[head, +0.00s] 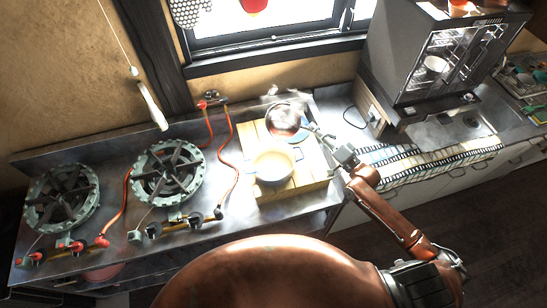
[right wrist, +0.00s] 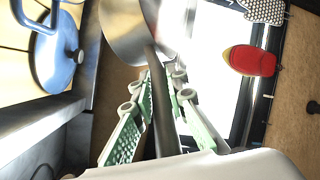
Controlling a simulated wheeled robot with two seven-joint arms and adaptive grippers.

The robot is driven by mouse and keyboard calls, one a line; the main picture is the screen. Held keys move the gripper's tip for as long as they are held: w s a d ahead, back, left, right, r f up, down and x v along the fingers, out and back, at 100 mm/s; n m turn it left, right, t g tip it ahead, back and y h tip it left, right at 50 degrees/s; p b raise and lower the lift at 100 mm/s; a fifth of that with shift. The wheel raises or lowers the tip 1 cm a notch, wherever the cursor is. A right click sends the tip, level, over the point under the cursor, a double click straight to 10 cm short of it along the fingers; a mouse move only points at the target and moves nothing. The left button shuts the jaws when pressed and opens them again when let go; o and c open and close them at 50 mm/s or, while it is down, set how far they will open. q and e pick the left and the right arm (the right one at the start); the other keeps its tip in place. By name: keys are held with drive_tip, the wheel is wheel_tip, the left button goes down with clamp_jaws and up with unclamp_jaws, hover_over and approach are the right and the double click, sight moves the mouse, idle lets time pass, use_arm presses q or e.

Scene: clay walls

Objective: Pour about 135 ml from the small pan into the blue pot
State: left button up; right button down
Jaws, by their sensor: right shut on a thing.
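The small pan (head: 284,121) is a round metal pan. My right gripper (head: 328,143) is shut on its handle, which runs between the green padded fingers (right wrist: 160,98) in the right wrist view. The pan's bowl (right wrist: 125,30) is partly cut off at the top there. The pan hangs over the back of the wooden board. A blue pot (right wrist: 54,62) with a loop handle shows at the left of the wrist view. The liquid level cannot be judged. My left gripper is not seen.
A pale round vessel (head: 273,166) with side handles stands on the wooden board (head: 300,182). Two gas burners (head: 167,173) with red hoses are at the left. A cabinet oven (head: 432,60) stands at the right. A red thing (right wrist: 250,61) hangs by the window.

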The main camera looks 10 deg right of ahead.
drive_tip(key=shift+s+a+n+b, duration=0.1)
drive_tip(key=shift+n+b, duration=0.2)
drive_tip(key=shift+b, duration=0.1)
use_arm(q)
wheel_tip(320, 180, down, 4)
drive_tip(key=b, duration=0.2)
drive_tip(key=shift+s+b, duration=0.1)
drive_tip(key=shift+b, duration=0.3)
use_arm(e)
drive_tip(key=shift+s+a+n+t+y, duration=0.3)
drive_tip(key=shift+s+a+n+t, duration=0.15)
drive_tip(key=shift+n, duration=0.25)
use_arm(q)
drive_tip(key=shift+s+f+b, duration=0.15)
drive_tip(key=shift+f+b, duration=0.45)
drive_tip(key=shift+b, duration=0.05)
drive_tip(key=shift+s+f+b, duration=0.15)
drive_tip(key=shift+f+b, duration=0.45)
use_arm(e)
drive_tip(key=shift+s+a+r+n+y, duration=0.1)
drive_tip(key=shift+s+r+n+y, duration=0.2)
drive_tip(key=shift+n, duration=0.4)
